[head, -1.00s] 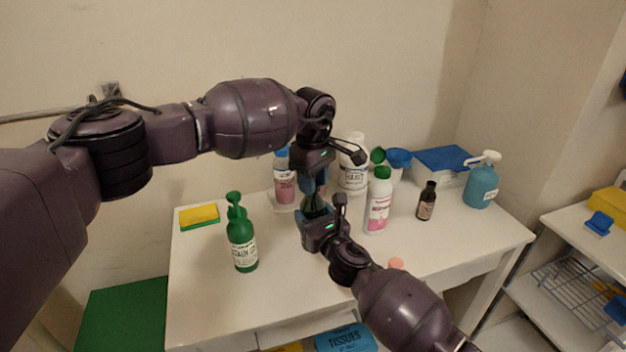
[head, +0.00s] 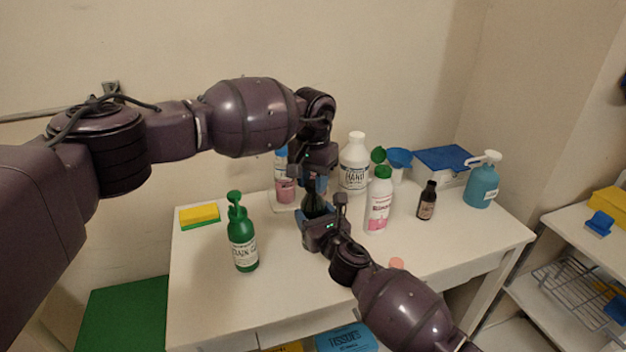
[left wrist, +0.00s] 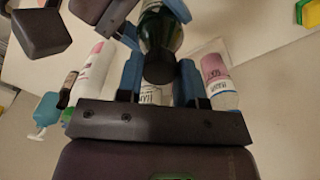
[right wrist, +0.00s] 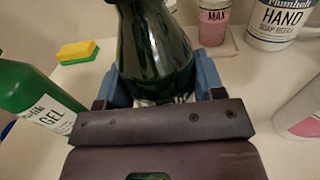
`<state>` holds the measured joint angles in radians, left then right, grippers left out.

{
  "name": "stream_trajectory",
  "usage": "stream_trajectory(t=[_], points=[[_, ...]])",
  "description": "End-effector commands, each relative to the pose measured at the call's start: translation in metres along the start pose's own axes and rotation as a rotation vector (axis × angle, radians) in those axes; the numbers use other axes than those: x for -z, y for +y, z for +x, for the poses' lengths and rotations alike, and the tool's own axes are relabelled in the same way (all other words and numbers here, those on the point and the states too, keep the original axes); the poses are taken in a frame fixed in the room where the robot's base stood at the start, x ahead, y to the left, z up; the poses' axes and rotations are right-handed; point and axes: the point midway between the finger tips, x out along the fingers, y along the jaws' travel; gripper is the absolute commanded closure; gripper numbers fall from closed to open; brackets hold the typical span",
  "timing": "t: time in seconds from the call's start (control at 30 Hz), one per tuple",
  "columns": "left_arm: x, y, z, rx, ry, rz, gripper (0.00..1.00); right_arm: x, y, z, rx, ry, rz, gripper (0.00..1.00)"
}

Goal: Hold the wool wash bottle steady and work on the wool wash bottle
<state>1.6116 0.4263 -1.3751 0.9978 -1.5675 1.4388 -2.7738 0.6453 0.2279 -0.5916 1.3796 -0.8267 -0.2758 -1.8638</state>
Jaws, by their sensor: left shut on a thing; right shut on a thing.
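The wool wash bottle (head: 314,204) is dark green glass with a black cap (left wrist: 158,68). It is upright at the middle of the table, largely hidden by my grippers in the head view; its label is mostly covered. My right gripper (head: 313,222) is shut on its body from the front, with blue fingers on both sides of the glass (right wrist: 155,45) in the right wrist view. My left gripper (head: 315,184) points down from above and is shut on the cap, one blue finger on each side.
A green stain gel bottle (head: 242,242) stands at left, near a yellow-green sponge (head: 199,214). A pink-label bottle (head: 378,205), a white hand soap bottle (head: 354,168) and a small brown bottle (head: 426,203) stand at right. The table's front left (head: 210,300) is clear.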

Motion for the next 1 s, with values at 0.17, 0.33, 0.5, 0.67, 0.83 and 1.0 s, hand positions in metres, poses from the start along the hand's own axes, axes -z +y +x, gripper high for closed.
stream_trajectory(t=[0.17, 0.33, 0.5, 0.67, 0.83, 1.0], points=[[0.0001, 0.0007, -0.0007, -0.001, 0.001, 0.154, 0.87, 0.0002, -0.0001, 0.0000, 0.000, 0.001, 0.000, 1.00], [0.0001, 0.0007, -0.0007, -0.001, 0.001, 0.192, 0.87, 0.0002, -0.0001, 0.0000, 0.000, 0.001, 0.000, 1.00], [0.0001, 0.0007, -0.0007, -0.001, 0.001, 0.191, 0.87, 0.0002, -0.0001, 0.0000, 0.000, 0.001, 0.000, 1.00], [0.0001, 0.0006, -0.0006, -0.001, 0.000, 0.190, 0.49, 0.0002, -0.0001, 0.0000, 0.000, 0.001, 0.000, 1.00], [0.0000, 0.0002, -0.0002, -0.001, 0.000, 0.188, 0.40, 0.0002, -0.0001, 0.0000, 0.000, 0.001, 0.000, 1.00], [0.0001, 0.0000, -0.0008, 0.000, 0.000, 0.188, 0.40, 0.0002, 0.0000, 0.0000, 0.000, 0.000, 0.000, 1.00]])
